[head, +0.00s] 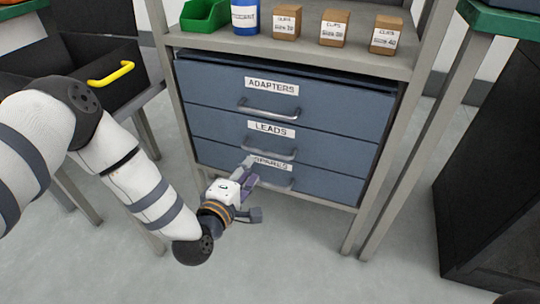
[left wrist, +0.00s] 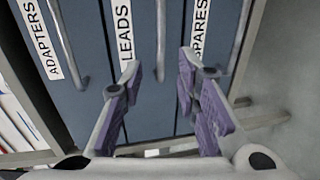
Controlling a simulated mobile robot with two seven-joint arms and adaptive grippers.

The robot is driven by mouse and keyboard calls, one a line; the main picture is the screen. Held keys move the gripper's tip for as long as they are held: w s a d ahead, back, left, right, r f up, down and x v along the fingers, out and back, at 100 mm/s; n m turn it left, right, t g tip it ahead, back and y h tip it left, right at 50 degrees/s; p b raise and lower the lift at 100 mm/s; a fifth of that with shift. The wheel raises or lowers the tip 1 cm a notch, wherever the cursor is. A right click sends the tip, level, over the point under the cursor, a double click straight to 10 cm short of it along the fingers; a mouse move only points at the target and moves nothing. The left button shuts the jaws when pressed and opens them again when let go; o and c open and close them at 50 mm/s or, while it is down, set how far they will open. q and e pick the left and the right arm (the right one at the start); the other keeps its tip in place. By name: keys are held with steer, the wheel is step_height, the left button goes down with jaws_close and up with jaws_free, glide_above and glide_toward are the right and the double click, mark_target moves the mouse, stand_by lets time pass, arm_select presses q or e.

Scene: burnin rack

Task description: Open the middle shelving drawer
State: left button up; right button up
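The blue-grey drawer unit has three drawers. The middle one, labelled LEADS (head: 225,127), looks shut, with a silver bar handle (head: 268,153). My left gripper (head: 250,176) is in front of the lower drawers, close to this handle. In the left wrist view my left gripper (left wrist: 160,70) is open and empty. Its purple-padded fingers are spread, and the LEADS handle (left wrist: 160,40) lies between them, further ahead. I cannot tell any contact. The gripper partly covers the SPARES label in the head view. My right gripper is not in view.
The ADAPTERS drawer (head: 315,100) is above and the SPARES drawer (head: 330,187) below. The shelf (head: 395,65) above holds a green bin (head: 205,15), a blue can (head: 245,17) and small brown boxes. The floor in front is clear.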

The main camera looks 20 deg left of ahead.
mark_target(263, 152)
arm_select(q)
steer(key=w+b, duration=0.1)
steer(key=w, duration=0.2)
steer(key=w+f+b, duration=0.1)
steer(key=w, duration=0.2)
steer(key=w+f+b, duration=0.1)
steer(key=w, duration=0.3)
steer(key=shift+d+f+b, duration=0.1)
steer(key=shift+d+b, duration=0.1)
steer(key=shift+b, duration=0.1)
jaws_close()
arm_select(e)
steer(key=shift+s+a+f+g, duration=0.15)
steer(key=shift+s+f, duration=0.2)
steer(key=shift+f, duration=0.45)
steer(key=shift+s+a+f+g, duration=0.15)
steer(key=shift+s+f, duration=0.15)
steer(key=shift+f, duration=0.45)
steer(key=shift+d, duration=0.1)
